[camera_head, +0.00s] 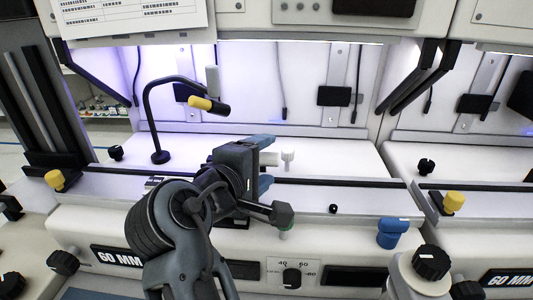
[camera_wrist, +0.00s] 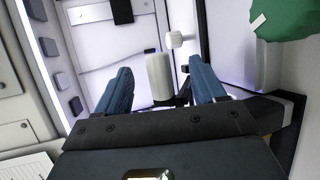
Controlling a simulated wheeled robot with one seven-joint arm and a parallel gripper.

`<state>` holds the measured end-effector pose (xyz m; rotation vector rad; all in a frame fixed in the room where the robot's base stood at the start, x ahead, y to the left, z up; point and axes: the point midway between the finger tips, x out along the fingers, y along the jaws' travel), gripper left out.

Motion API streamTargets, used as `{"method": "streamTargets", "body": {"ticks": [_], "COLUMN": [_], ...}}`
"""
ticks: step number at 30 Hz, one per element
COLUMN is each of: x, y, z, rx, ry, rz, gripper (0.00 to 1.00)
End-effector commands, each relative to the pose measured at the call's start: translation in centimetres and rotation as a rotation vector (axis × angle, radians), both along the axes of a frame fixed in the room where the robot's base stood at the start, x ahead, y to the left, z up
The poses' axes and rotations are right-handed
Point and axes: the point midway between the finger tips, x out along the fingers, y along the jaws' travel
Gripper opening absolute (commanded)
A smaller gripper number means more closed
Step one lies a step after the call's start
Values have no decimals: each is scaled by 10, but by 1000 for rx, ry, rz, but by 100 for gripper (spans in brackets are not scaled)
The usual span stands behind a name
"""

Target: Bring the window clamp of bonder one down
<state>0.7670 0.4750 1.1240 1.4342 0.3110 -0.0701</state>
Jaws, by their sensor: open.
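My gripper (camera_head: 265,163) is open over the front of the middle machine, its blue fingers one above the other in the head view. A white cylindrical handle (camera_head: 269,158) lies between the fingers. It also shows in the wrist view (camera_wrist: 160,76), with gaps to both fingers, so nothing is gripped. A smaller white knob (camera_head: 288,156) on a short stem stands just right of it. It shows beyond the handle in the wrist view (camera_wrist: 174,39). I take the handle to be part of the window clamp; its arm and base are mostly hidden behind my gripper.
A black gooseneck (camera_head: 165,105) with a yellow-ended head rises left of my arm. A green knob (camera_head: 283,214) sits close below my gripper. A blue knob (camera_head: 392,233) and a dial (camera_head: 292,277) are on the front. The white deck (camera_head: 345,160) to the right is clear.

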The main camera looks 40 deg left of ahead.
Motion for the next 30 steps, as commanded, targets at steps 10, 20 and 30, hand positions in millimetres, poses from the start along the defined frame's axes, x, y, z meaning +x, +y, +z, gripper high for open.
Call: {"method": "streamTargets", "body": {"ticks": [10, 20, 30], "x": [-31, -49, -53], "y": [-4, -7, -7], "z": [10, 13, 14], "rx": [0, -1, 0], "ry": [0, -1, -2], "rz": [2, 0, 1], "gripper": [69, 69, 69]}}
